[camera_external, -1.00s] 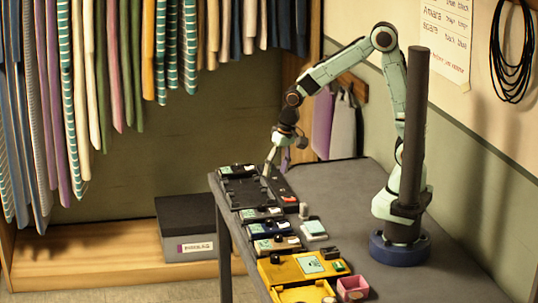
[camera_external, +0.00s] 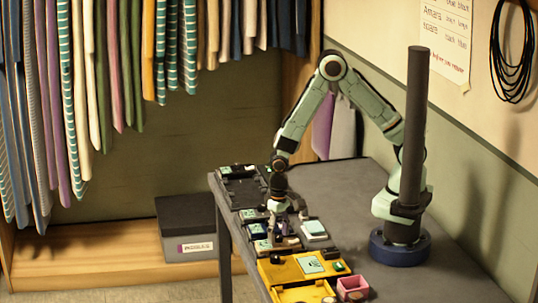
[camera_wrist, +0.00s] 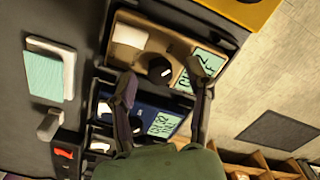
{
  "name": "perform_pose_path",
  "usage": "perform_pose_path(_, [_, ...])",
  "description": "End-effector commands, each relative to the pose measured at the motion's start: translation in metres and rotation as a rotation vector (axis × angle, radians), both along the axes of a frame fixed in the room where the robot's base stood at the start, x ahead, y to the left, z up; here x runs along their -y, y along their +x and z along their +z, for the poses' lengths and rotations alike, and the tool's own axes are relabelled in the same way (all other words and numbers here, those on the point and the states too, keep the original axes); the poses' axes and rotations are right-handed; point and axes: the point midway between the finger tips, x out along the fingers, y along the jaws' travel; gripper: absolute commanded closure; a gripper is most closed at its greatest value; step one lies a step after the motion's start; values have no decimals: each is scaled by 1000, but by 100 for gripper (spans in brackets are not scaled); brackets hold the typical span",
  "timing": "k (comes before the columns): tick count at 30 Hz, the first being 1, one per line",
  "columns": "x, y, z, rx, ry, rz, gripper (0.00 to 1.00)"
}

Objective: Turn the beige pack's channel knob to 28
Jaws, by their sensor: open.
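The beige pack (camera_wrist: 128,55) lies in the row, at the upper middle of the wrist view. Its black knob (camera_wrist: 160,70) has a white mark, and a mint display (camera_wrist: 206,68) sits to the right of the knob; I cannot read its number surely. In the external view the pack (camera_external: 264,247) is partly hidden behind my gripper (camera_external: 288,212). In the wrist view my gripper (camera_wrist: 166,68) is open and empty, with one finger on each side of the knob in the picture. The fingertips look apart from it; their height above it is unclear.
A blue pack (camera_wrist: 151,112) lies beside the beige one. A yellow case (camera_external: 290,270) stands on its other side, with a pink box (camera_external: 352,288) nearby. A mint-topped white box (camera_external: 314,230) lies to the right. A black charger tray (camera_external: 240,190) is at the far end.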

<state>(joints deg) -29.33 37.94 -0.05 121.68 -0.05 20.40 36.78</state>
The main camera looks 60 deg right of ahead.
Motion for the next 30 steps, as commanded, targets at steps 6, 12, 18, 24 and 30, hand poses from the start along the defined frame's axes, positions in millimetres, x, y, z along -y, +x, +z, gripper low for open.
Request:
perform_pose_path(6, [0,0,0,1,0,0,86])
perform_pose_path(12, [0,0,0,0,0,0,100])
perform_pose_path(18, [0,0,0,0,0,24,100])
perform_pose_path(24, [0,0,0,0,0,114,100])
perform_pose_path(30, [1,0,0,0,-1,265,100])
